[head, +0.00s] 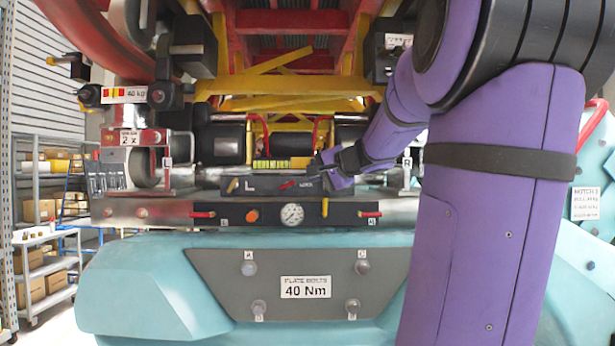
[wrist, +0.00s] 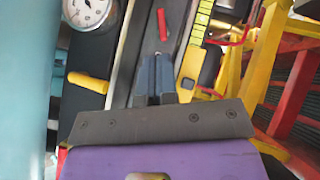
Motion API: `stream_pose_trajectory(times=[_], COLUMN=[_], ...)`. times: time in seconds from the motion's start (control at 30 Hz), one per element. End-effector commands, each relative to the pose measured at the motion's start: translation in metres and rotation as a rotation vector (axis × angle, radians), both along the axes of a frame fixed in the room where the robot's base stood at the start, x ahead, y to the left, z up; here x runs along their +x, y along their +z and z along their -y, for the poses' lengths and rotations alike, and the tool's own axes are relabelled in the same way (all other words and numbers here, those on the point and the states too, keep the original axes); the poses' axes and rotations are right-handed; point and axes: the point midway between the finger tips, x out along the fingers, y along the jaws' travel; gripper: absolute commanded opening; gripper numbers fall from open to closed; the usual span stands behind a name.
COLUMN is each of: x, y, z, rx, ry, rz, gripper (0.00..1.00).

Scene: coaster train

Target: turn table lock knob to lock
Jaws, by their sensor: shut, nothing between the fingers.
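A small red knob (head: 287,184) sits on a dark panel (head: 262,187) with a white "L" at its left and a label that seems to read "LOCK" at its right. I take it as the table lock knob. In the wrist view the red knob (wrist: 162,25) lies just beyond my fingertips, with a small gap in the picture. My gripper (head: 316,170) reaches in from the right at the panel's right end. In the wrist view my gripper's dark blue fingers (wrist: 155,58) are shut together and hold nothing. I cannot tell their height above the panel.
Below the panel are a pressure gauge (head: 292,214), an orange button (head: 252,216) and a yellow lever (head: 325,208), the lever close beside my fingers in the wrist view (wrist: 88,82). A green-yellow level strip (head: 270,164) and yellow frame bars (head: 290,104) stand behind.

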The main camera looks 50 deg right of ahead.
Motion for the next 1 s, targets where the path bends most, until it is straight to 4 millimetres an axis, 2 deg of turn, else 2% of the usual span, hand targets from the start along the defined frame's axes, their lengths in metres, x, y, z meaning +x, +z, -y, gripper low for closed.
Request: stream_pose_trajectory(times=[0.33, 0.6, 0.77, 1.0], x=[0.043, 0.059, 0.066, 0.077], y=[-0.008, -0.005, 0.010, 0.054], z=[-0.055, -0.075, -0.077, -0.075], rx=[-0.208, -0.441, -0.599, -0.852], ry=[0.268, 0.359, 0.335, 0.187], rz=[-0.352, -0.688, -0.871, -1.084], gripper=[0.00, 0.00, 0.00, 0.00])
